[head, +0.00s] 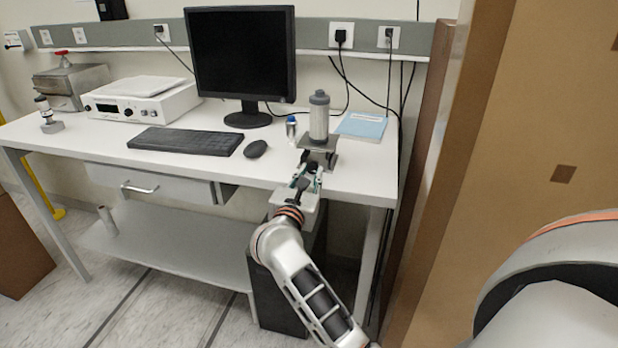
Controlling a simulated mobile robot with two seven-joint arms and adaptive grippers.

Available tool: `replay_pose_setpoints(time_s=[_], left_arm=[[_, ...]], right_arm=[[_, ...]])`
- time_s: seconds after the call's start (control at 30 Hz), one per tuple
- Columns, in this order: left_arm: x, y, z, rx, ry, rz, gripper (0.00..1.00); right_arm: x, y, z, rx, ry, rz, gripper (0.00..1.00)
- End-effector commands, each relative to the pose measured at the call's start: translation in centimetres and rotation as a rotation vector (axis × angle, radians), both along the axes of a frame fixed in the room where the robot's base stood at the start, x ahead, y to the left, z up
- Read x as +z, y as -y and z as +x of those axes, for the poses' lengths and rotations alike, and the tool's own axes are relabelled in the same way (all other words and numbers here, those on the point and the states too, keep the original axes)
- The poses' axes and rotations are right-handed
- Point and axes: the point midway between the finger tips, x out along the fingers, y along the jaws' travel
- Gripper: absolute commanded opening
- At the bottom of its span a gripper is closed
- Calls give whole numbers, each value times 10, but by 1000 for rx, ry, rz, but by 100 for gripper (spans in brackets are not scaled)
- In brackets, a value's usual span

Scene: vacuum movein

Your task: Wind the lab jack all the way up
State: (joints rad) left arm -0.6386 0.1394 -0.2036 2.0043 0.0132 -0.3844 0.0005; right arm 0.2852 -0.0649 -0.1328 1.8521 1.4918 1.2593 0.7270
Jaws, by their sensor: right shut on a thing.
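The lab jack (318,143) stands near the front right edge of the white table, with its grey top plate level. A grey cylinder with a dark cap (319,116) stands upright on the plate. My right gripper (308,172) is at the front of the jack, low near the table edge, and is shut on the jack's knob. The fingers hide the knob, and the jack's lower part is partly covered, so its exact height is hard to tell. My left gripper is not in view.
The table (90,145) also holds a monitor (240,55), keyboard (185,140), mouse (255,149) and white instrument (142,100). A small bottle (291,128) stands left of the jack, and a blue book (361,126) lies to its right. A brown panel (520,150) rises at right.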

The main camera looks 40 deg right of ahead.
Motion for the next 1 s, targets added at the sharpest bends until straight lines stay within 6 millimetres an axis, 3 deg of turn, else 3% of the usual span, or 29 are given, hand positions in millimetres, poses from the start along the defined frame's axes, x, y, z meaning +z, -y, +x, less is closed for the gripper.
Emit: replay_pose_setpoints(time_s=[0.13,0.17,0.2,0.57,1.0], left_arm=[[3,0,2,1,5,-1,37],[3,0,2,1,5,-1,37],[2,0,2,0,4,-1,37],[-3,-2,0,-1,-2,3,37],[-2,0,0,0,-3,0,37]], right_arm=[[1,0,0,0,0,0,0],[1,0,0,0,0,0,23],[1,0,0,0,0,0,27],[0,-3,-2,1,-3,0,27],[0,-49,-42,1,-3,2,27]])
